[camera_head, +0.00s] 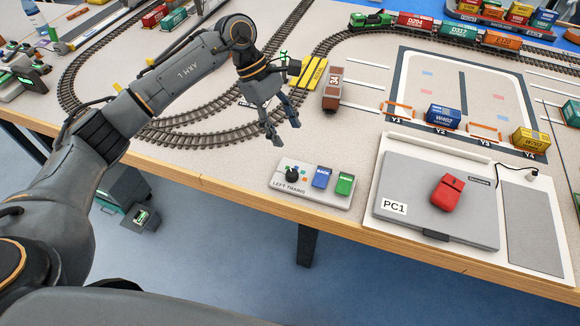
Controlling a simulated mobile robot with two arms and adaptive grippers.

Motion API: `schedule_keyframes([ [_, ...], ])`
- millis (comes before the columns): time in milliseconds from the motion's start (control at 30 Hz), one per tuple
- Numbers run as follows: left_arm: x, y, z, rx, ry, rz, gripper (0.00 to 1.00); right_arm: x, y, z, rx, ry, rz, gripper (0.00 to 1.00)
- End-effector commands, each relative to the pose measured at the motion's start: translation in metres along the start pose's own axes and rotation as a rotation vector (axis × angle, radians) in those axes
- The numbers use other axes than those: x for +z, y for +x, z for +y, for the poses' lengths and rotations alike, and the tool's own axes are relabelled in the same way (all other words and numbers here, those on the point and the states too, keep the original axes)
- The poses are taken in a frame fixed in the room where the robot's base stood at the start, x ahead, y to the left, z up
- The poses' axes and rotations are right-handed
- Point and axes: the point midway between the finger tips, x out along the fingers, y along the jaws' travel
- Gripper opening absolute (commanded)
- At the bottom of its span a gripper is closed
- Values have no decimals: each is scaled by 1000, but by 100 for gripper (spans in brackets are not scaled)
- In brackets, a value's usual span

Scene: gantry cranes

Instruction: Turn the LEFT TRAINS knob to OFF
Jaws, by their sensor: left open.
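The LEFT TRAINS panel (312,198) is a light box near the table's front edge. Its round black knob (292,177) stands at the left end, with small coloured marks around it. Which mark the knob points at is too small to tell. A blue BACK button (321,177) and a green button (344,184) sit to its right. My left gripper (286,141) is open and empty, fingers pointing down, above and behind the knob, apart from it. My right gripper is not in view.
Curved track (200,140) and a brown wagon (333,88) lie behind. Blue wagon W402 (442,116) stands at Y2. Table left of the panel is clear.

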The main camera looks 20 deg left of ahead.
Motion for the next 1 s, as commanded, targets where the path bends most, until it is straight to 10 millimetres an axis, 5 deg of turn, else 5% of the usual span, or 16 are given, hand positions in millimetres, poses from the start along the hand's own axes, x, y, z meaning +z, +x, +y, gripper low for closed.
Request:
schedule_keyframes([
  [100, -20, -13, -6, -41, 5, 76, 53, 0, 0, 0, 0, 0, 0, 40],
  [267, -25, -4, -10, -58, 7, 94, 53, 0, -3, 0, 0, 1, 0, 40],
  [700, -31, 84, -15, -57, 6, 88, 53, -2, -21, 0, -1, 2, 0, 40],
  [1000, -35, 118, -16, -53, 6, 90, 53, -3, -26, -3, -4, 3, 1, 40],
])
